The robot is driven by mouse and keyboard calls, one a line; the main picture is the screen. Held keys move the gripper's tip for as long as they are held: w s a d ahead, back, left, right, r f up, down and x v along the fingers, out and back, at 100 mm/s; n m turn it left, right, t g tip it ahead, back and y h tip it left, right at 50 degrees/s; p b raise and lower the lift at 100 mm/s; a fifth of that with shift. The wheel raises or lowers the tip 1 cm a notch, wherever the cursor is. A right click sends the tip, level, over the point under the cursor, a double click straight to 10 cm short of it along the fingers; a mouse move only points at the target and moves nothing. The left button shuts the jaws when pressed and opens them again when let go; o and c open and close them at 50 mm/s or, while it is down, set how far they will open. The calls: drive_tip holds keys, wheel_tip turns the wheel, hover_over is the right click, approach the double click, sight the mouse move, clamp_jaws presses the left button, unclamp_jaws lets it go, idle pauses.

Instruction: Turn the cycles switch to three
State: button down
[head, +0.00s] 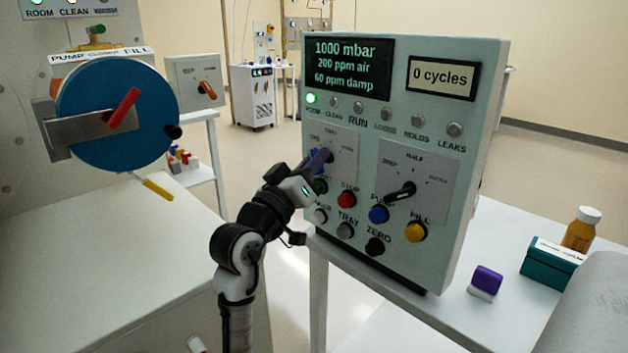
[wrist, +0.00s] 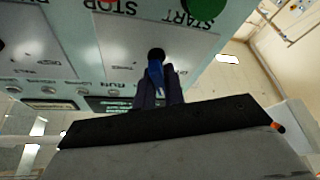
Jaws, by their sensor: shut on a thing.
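The cycles switch is on the left plate (head: 345,146) of the pale green control panel, with small labels around it. Its blue handle (head: 312,155) is partly hidden by my gripper in the head view. My gripper (head: 320,160) is shut on this handle. In the wrist view the blue handle (wrist: 155,76) sits between the two dark fingers (wrist: 158,92), below its black pivot. I cannot tell for sure which label the handle points at. The cycles display (head: 442,77) reads "0 cycles".
Close below the switch are the green START button (wrist: 205,10) and red STOP button (head: 347,199). A second switch with a black handle (head: 402,191) is to the right. A blue disc with a red handle (head: 123,108) stands at left. A purple block (head: 487,280) lies on the table.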

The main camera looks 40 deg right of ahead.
drive_tip(key=shift+f+m+g+h+b, duration=0.1)
drive_tip(key=shift+m+g+h+b, duration=0.2)
drive_tip(key=shift+m+g+b, duration=0.35)
drive_tip(key=shift+m, duration=0.35)
drive_tip(key=c, duration=1.5)
unclamp_jaws()
drive_tip(key=b+v, duration=0.3)
drive_tip(key=v, duration=1)
drive_tip(key=shift+s+a, duration=0.2)
drive_tip(key=shift+a, duration=0.2)
